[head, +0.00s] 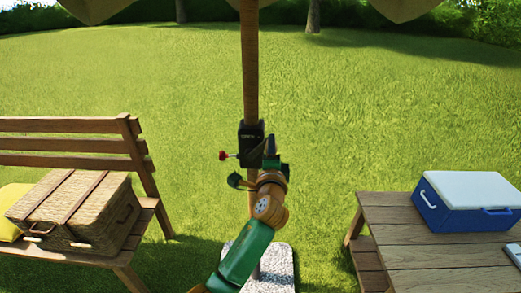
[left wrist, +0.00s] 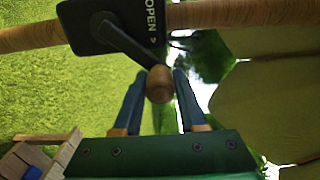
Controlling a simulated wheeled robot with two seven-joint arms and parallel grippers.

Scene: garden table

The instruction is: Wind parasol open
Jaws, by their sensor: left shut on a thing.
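The wooden parasol pole (head: 250,70) stands upright in the middle of the head view. A black crank housing (head: 250,135) with a red knob (head: 222,155) on its left is fixed to it. In the left wrist view the housing (left wrist: 112,22) reads "OPEN", and a dark crank arm (left wrist: 128,45) runs to a round wooden handle (left wrist: 160,84). My left gripper (head: 271,150) is at the housing, its blue fingers (left wrist: 160,95) shut on the handle. Tan canopy cloth (head: 400,6) shows at the top edge; most of the canopy is out of view. My right gripper is not in view.
A bench (head: 70,145) with a wicker basket (head: 75,210) and a yellow cushion (head: 12,205) stands at the left. A wooden table (head: 435,253) with a blue and white cooler (head: 465,203) stands at the right. A pale speckled base (head: 281,265) lies below the pole. Open grass lies behind.

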